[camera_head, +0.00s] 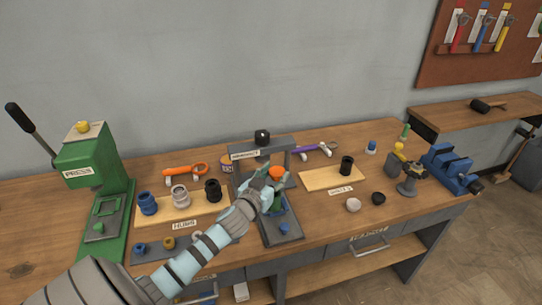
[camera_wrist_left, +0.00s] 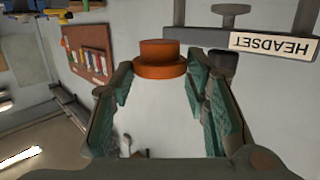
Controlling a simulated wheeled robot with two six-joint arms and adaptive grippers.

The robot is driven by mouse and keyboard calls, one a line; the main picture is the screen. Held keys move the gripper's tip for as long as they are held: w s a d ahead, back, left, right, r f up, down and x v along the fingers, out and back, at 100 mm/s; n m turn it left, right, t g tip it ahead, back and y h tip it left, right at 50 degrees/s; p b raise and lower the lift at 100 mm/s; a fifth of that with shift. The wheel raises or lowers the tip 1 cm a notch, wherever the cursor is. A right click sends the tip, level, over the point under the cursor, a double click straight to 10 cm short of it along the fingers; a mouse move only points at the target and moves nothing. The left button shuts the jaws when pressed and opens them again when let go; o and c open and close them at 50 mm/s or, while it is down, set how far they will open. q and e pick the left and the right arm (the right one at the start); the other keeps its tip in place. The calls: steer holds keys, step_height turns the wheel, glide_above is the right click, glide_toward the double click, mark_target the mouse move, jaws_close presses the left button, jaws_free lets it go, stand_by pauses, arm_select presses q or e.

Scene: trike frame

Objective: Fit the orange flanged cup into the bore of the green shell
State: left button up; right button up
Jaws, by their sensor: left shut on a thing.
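The orange flanged cup (camera_head: 277,172) is at my left gripper (camera_head: 270,182), in front of the press labelled HEADSET. In the left wrist view the cup (camera_wrist_left: 160,60) sits between the fingertips (camera_wrist_left: 158,80), its wide flange toward the gripper and its narrower body pointing away. The left gripper is shut on it. A small green part (camera_head: 278,204), which looks like the green shell, shows just below the gripper above the fixture base. The gripper partly hides it, and its bore cannot be seen. My right gripper is in neither view.
The grey HEADSET fixture (camera_head: 264,146) stands close behind the gripper. A green press (camera_head: 90,170) is at the left. Trays with hubs (camera_head: 180,196) and a black cylinder (camera_head: 346,165) lie either side. A blue vise (camera_head: 450,168) is at the right.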

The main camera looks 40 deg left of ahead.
arm_select(q)
steer(key=shift+a+r, duration=0.5)
steer(key=shift+a+f, duration=0.1)
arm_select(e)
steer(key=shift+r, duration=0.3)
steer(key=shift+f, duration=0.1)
arm_select(q)
steer(key=shift+b, duration=0.35)
step_height(320, 180, down, 6)
steer(key=b, duration=0.5)
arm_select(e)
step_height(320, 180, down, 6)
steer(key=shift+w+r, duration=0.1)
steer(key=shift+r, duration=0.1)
arm_select(q)
steer(key=shift+f+b, duration=1.3)
steer(key=shift+b, duration=0.05)
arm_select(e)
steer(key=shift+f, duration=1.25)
arm_select(q)
steer(key=o, duration=1.3)
steer(key=shift+r, duration=0.1)
steer(key=shift+s, duration=0.1)
